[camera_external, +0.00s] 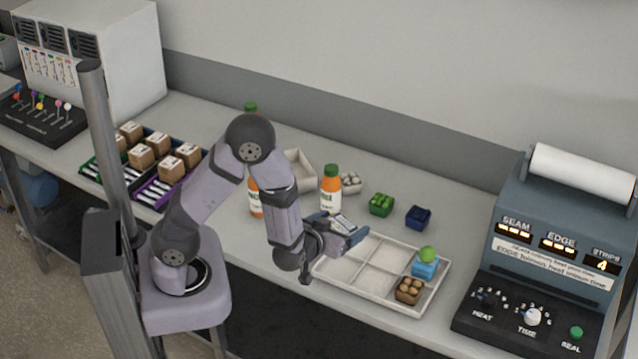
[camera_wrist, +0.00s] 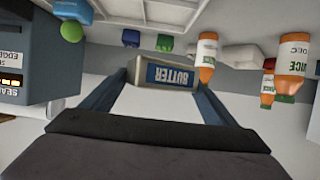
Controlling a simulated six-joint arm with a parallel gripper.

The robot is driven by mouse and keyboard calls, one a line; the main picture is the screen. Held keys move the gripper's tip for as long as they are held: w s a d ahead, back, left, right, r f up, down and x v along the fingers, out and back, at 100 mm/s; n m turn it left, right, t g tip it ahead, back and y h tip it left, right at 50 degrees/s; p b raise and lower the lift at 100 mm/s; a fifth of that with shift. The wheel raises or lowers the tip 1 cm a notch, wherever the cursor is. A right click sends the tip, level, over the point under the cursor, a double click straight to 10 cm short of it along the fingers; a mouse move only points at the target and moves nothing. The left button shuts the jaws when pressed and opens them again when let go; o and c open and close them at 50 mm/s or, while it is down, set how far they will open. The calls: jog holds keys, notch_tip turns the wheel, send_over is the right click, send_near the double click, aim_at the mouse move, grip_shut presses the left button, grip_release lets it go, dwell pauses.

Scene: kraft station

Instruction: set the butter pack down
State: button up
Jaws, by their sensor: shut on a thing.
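My gripper (camera_external: 342,232) is shut on the butter pack (camera_wrist: 166,75), a small pale pack with a blue BUTTER label held between the two fingertips. In the external view the pack (camera_external: 341,222) shows partly, with the fingers around it. It is held up near the back-left part of the white divided tray (camera_external: 436,298); its exact height is hard to tell. In the tray's right side are a blue block (camera_external: 425,270) with a green ball (camera_external: 428,254) on it and a brown egg carton (camera_external: 408,290). The tray's other visible compartments look empty.
Orange juice bottles (camera_external: 331,190) stand behind and left of my gripper, beside a pale egg carton (camera_external: 350,183) and a white bin (camera_external: 302,165). Green (camera_external: 381,205) and dark blue (camera_external: 418,217) packs sit behind the tray. A sealing machine (camera_external: 550,245) stands at right.

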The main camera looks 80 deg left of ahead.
jog(key=shift+f, duration=3.05)
jog(key=shift+f+p, duration=0.5)
jog(key=shift+f, duration=1.3)
jog(key=shift+f, duration=0.1)
jog(key=shift+f+b, duration=0.35)
jog(key=shift+b, duration=0.05)
jog(key=o, duration=1.2)
jog(key=shift+o, duration=0.2)
jog(key=shift+r, duration=0.2)
